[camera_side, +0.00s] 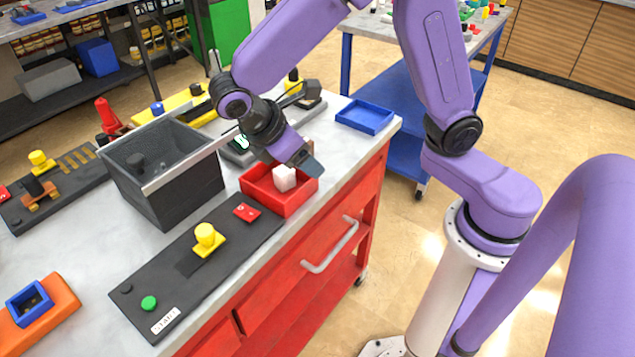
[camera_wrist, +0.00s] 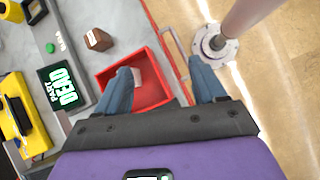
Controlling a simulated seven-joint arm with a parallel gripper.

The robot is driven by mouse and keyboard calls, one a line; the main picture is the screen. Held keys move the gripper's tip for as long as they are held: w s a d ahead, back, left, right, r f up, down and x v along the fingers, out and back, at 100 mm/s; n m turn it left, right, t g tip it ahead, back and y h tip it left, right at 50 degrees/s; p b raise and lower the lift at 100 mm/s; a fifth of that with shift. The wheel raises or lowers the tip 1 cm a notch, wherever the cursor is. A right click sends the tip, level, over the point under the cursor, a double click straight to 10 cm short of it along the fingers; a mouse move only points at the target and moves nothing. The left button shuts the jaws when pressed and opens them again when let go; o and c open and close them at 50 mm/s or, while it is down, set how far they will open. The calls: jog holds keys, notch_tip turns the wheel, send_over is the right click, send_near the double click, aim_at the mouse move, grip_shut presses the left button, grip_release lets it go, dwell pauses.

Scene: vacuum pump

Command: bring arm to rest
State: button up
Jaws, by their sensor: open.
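My gripper (camera_side: 308,166) hangs over the right rear part of the red tray in the side view. In the wrist view its two blue-grey fingers (camera_wrist: 165,80) are spread wide with nothing between them. The left finger is over the red tray (camera_wrist: 155,91) and the right one is past the tray's edge, over the floor. A white block (camera_side: 284,177) sits in the red tray (camera_side: 283,204). It shows in the wrist view (camera_wrist: 136,77), partly hidden by the left finger. I cannot tell the gripper's height above the tray.
A dark grey bin (camera_side: 182,190) stands left of the tray. A black board (camera_side: 190,262) with a yellow knob (camera_side: 205,236) and green button lies in front. A blue tray (camera_side: 365,117) sits at the bench's right corner.

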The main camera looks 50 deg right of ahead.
jog(key=s+d+y, duration=0.3)
jog(key=s, duration=0.5)
jog(key=s+d+r+m+t+y, duration=0.1)
jog(key=s+d+y, duration=0.2)
jog(key=s, duration=0.6)
jog(key=shift+d+m+y, duration=0.25)
jog(key=shift+m+y, duration=0.05)
jog(key=shift+y, duration=0.4)
